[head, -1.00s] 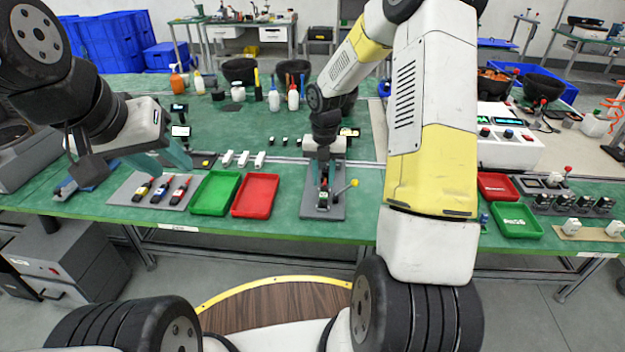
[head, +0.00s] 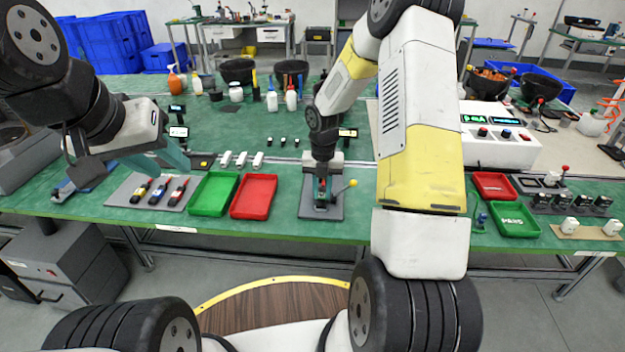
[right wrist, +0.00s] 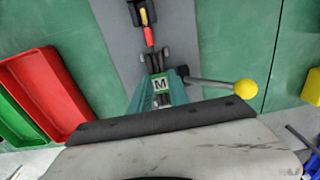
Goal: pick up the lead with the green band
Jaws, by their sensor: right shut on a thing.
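My right gripper (head: 322,190) points down over the grey plate (head: 336,209) of a fixture with a yellow-knobbed lever (head: 351,184). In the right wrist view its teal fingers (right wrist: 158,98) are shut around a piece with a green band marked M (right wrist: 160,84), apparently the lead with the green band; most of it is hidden. A red and yellow part (right wrist: 148,36) lies just beyond. Three other leads, with yellow (head: 141,190), blue (head: 159,191) and red (head: 178,191) bands, lie on a grey mat (head: 122,193) at left. My left gripper (head: 178,156) is above the mat's far edge; its opening is unclear.
A green tray (head: 213,194) and a red tray (head: 254,197) stand left of the fixture. The yellow knob (right wrist: 246,89) is close to the right of my right gripper. Bottles and dark bowls stand at the back. A white tester (head: 500,140) and small trays are at right.

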